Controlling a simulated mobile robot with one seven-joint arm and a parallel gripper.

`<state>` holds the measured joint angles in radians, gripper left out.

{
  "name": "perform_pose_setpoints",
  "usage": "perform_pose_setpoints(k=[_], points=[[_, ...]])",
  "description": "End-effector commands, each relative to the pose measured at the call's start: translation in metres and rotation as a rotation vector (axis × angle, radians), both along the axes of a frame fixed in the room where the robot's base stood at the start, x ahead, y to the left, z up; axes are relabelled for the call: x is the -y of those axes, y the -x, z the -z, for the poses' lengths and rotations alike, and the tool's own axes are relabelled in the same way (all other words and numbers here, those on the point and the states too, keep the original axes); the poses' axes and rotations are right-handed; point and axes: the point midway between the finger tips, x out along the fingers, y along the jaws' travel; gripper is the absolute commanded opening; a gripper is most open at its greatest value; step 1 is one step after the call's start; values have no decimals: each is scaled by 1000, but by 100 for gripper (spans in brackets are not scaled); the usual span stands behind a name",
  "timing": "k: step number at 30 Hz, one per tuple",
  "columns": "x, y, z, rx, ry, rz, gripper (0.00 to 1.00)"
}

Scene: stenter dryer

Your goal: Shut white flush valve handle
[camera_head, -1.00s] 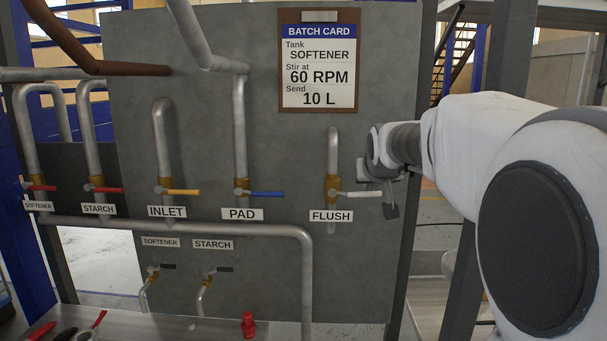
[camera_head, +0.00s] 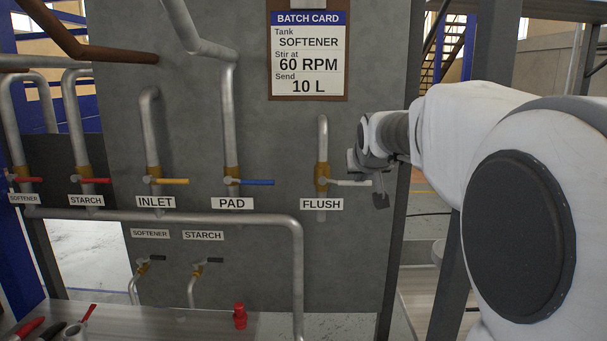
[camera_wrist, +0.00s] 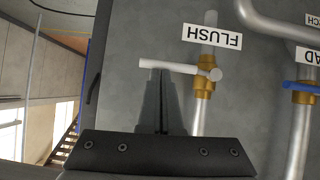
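The white flush valve handle (camera_head: 350,183) sticks out to the right from the brass valve (camera_head: 322,178), level and crosswise to the upright pipe above the FLUSH label (camera_head: 322,204). In the wrist view, which is upside down, the handle (camera_wrist: 180,67) points left from the brass valve (camera_wrist: 204,88). My gripper (camera_head: 380,190) is at the handle's free end. Its dark fingers (camera_wrist: 161,75) are side by side with only a thin line between them, and their tips lie at the outer half of the handle. Nothing shows between the fingers; contact with the handle is unclear.
A batch card (camera_head: 308,55) hangs above. A red object (camera_head: 240,316) stands on the ledge below.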

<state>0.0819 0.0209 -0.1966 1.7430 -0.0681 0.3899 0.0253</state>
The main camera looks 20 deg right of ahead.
Motion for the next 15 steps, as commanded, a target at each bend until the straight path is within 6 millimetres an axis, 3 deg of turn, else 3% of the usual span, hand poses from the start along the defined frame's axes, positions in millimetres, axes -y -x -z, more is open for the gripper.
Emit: perform_pose_setpoints(k=[2,9,11,15], points=[[0,1,1,-18,-3,2,0],[-1,0,-48,1,1,-1,0],[-5,12,-46,4,0,-2,0],[-11,37,-64,6,1,-2,0]])
